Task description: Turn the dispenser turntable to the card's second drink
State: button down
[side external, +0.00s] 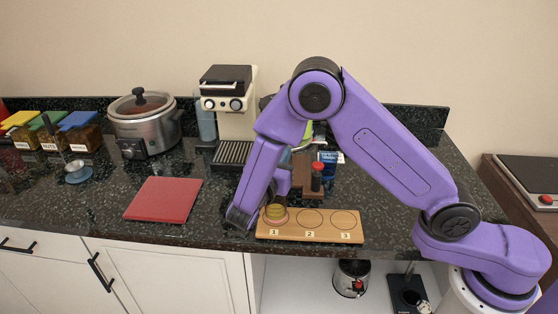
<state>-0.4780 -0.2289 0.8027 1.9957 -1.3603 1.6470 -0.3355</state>
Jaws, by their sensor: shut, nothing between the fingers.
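My gripper (238,217) is low over the counter's front, at the left end of a wooden board (330,236). It is shut and holds nothing I can see. The board has round spots marked 1, 2 and 3; a small yellowish round item (275,211) is on spot 1, and spots 2 and 3 are bare. Behind my arm is a partly hidden brown unit with a red-topped dark post (317,176), which may be part of the dispenser turntable. A blue-and-white item (331,157) stands behind it; I cannot tell whether it is the card.
A red mat (163,199) lies left of my gripper. A coffee machine (229,102), a slow cooker (146,122) and several lidded containers (80,131) line the back and left.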

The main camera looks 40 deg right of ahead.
send_near(308, 140)
jog(key=w+d+r, duration=0.1)
jog(key=w+d, duration=0.2)
jog(key=w+d+r, duration=0.1)
jog(key=shift+w+d+r, duration=0.15)
jog(key=shift+w+r, duration=0.15)
jog(key=shift+w, duration=0.05)
